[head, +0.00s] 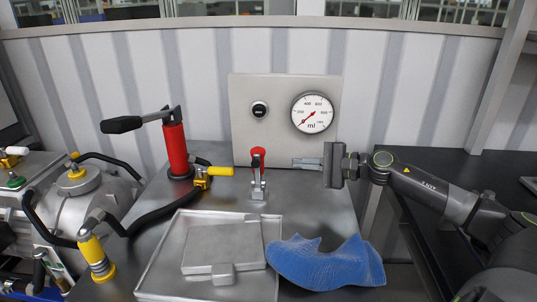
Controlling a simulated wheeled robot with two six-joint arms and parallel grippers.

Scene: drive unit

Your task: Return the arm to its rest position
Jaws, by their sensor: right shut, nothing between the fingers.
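My right gripper (308,163) comes in from the right on a dark grey arm. It is shut and empty, with its fingers pointing left. It hovers in front of the lower right part of the grey gauge panel (285,92), to the right of a red-tipped toggle lever (258,153). A gap shows between the fingertips and the lever. My left gripper is not in view.
A red hand pump (175,150) with a black handle stands left of the panel. A metal tray (165,262) and a blue mesh-like piece (328,263) lie in front. Yellow-fitted hoses and a tank (78,195) crowd the left. A dark table (455,165) is at right.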

